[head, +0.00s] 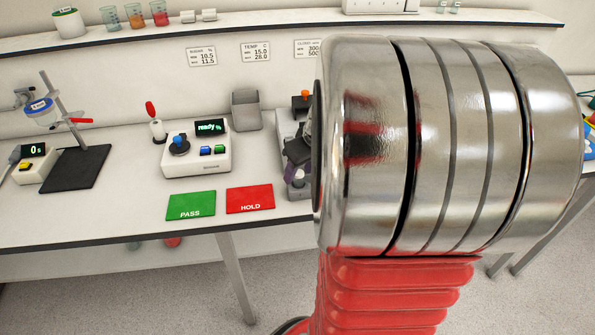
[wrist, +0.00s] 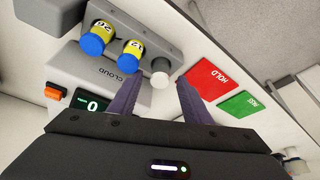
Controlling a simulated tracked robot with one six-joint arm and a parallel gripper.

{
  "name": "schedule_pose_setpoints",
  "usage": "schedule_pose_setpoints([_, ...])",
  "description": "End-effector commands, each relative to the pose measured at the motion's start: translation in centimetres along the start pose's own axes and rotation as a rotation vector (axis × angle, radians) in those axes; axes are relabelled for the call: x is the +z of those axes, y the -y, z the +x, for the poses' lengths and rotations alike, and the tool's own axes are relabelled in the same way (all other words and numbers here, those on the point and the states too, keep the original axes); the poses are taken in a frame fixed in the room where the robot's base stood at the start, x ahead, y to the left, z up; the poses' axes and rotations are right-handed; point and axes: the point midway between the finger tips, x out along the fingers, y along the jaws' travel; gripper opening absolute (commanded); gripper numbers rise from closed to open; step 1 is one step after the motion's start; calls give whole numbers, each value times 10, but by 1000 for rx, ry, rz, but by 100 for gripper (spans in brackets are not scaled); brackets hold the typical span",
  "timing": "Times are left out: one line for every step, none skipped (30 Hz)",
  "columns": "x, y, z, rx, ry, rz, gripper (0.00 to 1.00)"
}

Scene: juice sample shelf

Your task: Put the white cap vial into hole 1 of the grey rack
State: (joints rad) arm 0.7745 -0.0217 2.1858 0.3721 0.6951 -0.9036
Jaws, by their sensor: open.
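The white cap vial (wrist: 160,68) shows in the wrist view as a round white cap at the near right end of the grey rack (wrist: 161,43).
Two blue-capped vials with yellow labels, one marked 12 (wrist: 130,57) and another (wrist: 97,40), stand beside the white cap. The CLOUD device (wrist: 105,72) lies close left of the fingers. The green PASS mat (head: 191,206) and red HOLD mat (head: 250,199) are bare.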

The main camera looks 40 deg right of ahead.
Motion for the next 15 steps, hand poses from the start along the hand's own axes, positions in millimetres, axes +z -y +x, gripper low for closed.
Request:
schedule_pose_setpoints([0, 0, -2, 1, -1, 0, 44])
schedule_pose_setpoints([0, 0, -3, 1, -1, 0, 44])
schedule_pose_setpoints([0, 0, -5, 1, -1, 0, 44])
schedule_pose_setpoints([-1, 0, -7, 1, -2, 0, 44])
schedule_pose_setpoints([-1, -1, -10, 2, -3, 0, 44])
schedule_pose_setpoints([-1, -1, -14, 2, -4, 0, 44])
schedule_pose_setpoints([-1, -1, -17, 2, -4, 0, 44])
schedule_pose_setpoints([-1, -1, -21, 3, -4, 0, 44])
schedule_pose_setpoints([-1, -1, -26, 4, -4, 0, 44])
schedule_pose_setpoints([-1, -1, -31, 4, -3, 0, 44])
schedule_pose_setpoints([-1, -1, -36, 4, -4, -1, 44])
schedule_pose_setpoints([-1, -1, -43, 4, -4, 0, 44])
schedule_pose_setpoints([-1, -1, -48, 3, -4, 0, 44])
schedule_pose_setpoints([-2, -1, -54, 4, -4, 0, 44])
schedule_pose_setpoints([-2, -1, -61, 4, -4, 1, 44])
